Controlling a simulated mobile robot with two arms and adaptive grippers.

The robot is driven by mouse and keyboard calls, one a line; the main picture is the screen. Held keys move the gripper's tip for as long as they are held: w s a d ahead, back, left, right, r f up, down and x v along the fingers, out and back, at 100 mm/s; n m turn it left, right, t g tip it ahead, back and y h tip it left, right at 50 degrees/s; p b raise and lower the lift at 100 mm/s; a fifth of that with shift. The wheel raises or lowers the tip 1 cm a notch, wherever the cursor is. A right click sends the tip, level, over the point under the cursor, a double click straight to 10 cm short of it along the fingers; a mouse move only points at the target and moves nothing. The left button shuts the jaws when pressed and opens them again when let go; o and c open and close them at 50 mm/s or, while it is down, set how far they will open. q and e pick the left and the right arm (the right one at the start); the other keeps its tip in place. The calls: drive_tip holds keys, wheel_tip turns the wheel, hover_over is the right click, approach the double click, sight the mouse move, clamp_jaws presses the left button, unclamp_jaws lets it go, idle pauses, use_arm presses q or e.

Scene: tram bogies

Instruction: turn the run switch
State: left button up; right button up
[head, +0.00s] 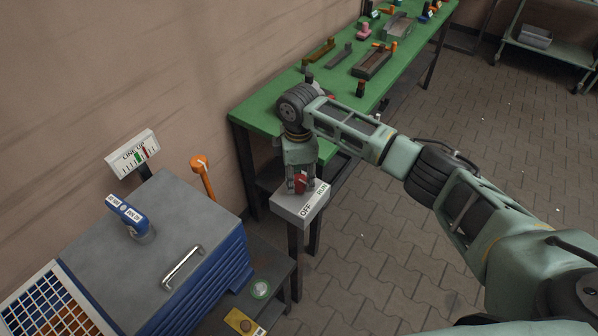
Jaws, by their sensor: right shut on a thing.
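My right gripper (300,183) points down over the box and is shut on the red knob. The fingers cover part of the knob, and I cannot tell exactly which marking it points at. My left gripper is not in view.
A green workbench (262,112) with several tools and parts stands behind. A blue cabinet with a grey top (180,215) is at left, with an orange-topped lever (203,175) and a "LINE-UP" gauge (133,151). Paved floor at right is mostly clear.

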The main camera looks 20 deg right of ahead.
sight(297, 178)
drive_tip(key=n, duration=0.2)
drive_tip(key=n+p, duration=0.1)
drive_tip(key=shift+w+r+n, duration=0.35)
drive_tip(key=shift+r+n, duration=0.05)
drive_tip(key=n, duration=0.4)
drive_tip(key=shift+a+n+p, duration=0.15)
drive_tip(key=shift+n+p, duration=0.15)
drive_tip(key=shift+p, duration=0.05)
drive_tip(key=o, duration=1)
drive_tip(key=shift+a+f, duration=0.1)
drive_tip(key=shift+o, duration=0.2)
drive_tip(key=shift+f, duration=0.15)
drive_tip(key=shift+s, duration=0.15)
wheel_tip(297, 178, up, 12)
